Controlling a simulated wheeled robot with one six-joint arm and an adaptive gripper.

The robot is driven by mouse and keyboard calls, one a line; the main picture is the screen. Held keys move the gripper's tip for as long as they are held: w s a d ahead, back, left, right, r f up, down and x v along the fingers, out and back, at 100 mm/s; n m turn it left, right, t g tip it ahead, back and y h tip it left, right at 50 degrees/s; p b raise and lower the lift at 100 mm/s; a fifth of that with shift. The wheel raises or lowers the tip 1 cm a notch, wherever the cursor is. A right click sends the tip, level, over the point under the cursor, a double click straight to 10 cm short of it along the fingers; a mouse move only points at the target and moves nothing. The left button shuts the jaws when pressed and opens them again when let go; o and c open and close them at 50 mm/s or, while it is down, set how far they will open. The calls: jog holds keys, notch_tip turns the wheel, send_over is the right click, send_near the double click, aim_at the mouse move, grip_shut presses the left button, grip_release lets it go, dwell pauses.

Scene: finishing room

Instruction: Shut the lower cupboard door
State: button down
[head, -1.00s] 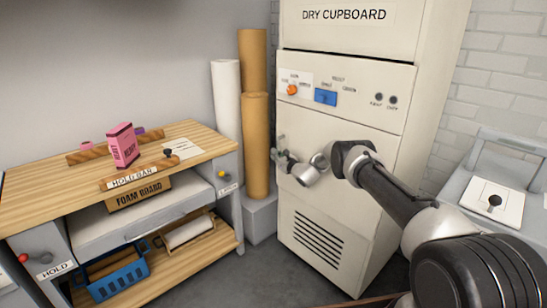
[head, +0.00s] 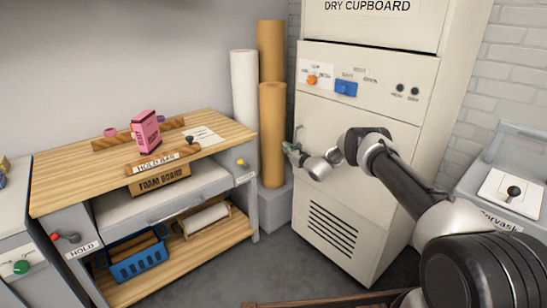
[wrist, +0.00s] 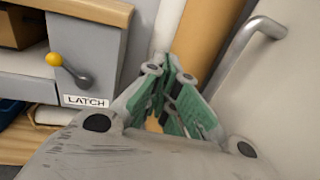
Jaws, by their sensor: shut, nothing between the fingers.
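The dry cupboard (head: 425,110) is a tall cream cabinet. Its lower door (head: 345,170) lies below the control panel, with vent slots near the bottom. The door looks about flush with the body, though my arm covers part of it and I see no clear gap. A grey bar handle (wrist: 238,50) stands on the cream surface at the right of the wrist view. My gripper (head: 289,148) is beside the door's left edge. In the wrist view its green-padded fingers (wrist: 165,72) are closed together and empty, left of the handle and apart from it.
Brown rolls (head: 272,135) and a white roll (head: 244,90) stand left of the cupboard, close behind my gripper. The wooden bench (head: 75,185) with a latch lever (wrist: 70,68) is further left. Grey floor (head: 285,262) is open in front.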

jog(key=s+a+f+n+g+y, duration=0.25)
jog(key=s+a+f, duration=0.2)
jog(key=s, duration=0.45)
jog(key=s+a+f+n+g+y, duration=0.1)
jog(key=s+a+f+n+g, duration=0.25)
jog(key=s+a, duration=0.35)
jog(key=s+d+r+n+g, duration=0.1)
jog(key=s+r+n+g, duration=0.25)
jog(key=s, duration=0.45)
jog(key=s+d+r+n+g, duration=0.1)
jog(key=s+r+n+g, duration=0.15)
jog(key=s+n, duration=0.35)
jog(key=s+d+r+n+h, duration=0.3)
jog(key=s+d+r+n, duration=0.2)
jog(key=s+d+r, duration=0.5)
jog(key=s+d+r+n+h, duration=0.4)
jog(key=s+d+r, duration=0.6)
jog(key=s+r, duration=0.5)
jog(key=s+d+r+n+h, duration=0.4)
jog(key=s+d+r, duration=0.6)
jog(key=s, duration=0.6)
jog(key=shift+s+d+r+n, duration=0.15)
jog(key=shift+r+n, duration=0.9)
jog(key=shift+r, duration=0.2)
jog(key=shift+h, duration=0.25)
